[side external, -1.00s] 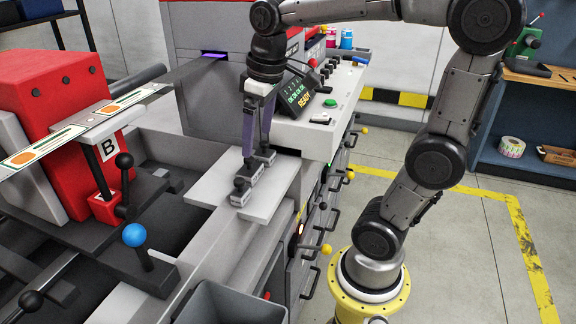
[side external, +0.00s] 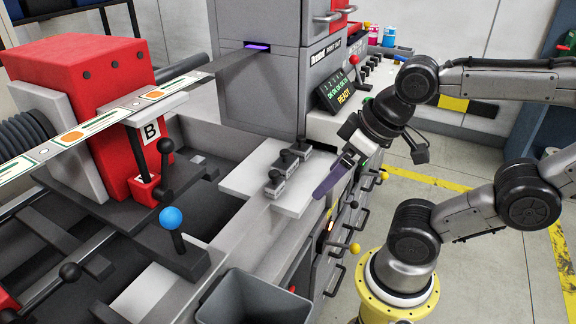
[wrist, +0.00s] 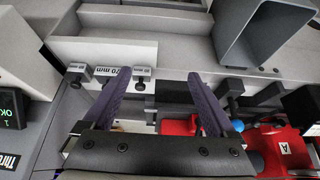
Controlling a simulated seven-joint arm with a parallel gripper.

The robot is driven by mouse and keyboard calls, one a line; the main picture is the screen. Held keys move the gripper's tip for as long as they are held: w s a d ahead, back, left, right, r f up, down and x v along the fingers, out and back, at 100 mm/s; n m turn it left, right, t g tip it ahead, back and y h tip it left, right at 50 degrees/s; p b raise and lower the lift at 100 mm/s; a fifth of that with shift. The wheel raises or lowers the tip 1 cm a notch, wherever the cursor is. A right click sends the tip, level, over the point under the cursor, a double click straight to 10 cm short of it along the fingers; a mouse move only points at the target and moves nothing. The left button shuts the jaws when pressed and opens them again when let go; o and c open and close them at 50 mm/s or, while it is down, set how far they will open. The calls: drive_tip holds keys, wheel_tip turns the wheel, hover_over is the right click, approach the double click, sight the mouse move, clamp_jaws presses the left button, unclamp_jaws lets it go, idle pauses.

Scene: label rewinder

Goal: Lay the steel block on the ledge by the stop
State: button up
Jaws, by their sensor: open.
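A pale grey ledge (side external: 240,180) runs along the machine's front. Several small grey pieces with dark tops stand in a row on it. In the wrist view, the middle one is marked "70 mm" (wrist: 118,73), with a smaller piece (wrist: 77,72) on its left and another (wrist: 143,71) on its right. I cannot tell for sure which is the steel block and which the stop. My gripper (side external: 328,186) is tilted beside the ledge's right edge, apart from the pieces. In the wrist view its purple fingers (wrist: 158,88) are spread, with nothing held between them.
An open grey bin (side external: 255,302) stands at the ledge's near end. A red unit marked B (side external: 95,85) and a blue-knobbed lever (side external: 173,222) are to the left. The console display (side external: 338,92) is behind. Black handles line the front below the ledge.

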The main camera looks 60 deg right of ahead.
drive_tip(key=w+d+r+m+g, duration=0.1)
drive_tip(key=w+r+m, duration=0.2)
drive_tip(key=r+m, duration=0.4)
drive_tip(key=m+g, duration=0.5)
drive_tip(key=m, duration=0.6)
hover_over(285, 151)
wheel_tip(285, 151, down, 3)
wheel_tip(285, 151, down, 13)
drive_tip(key=shift+r, duration=0.2)
clamp_jaws()
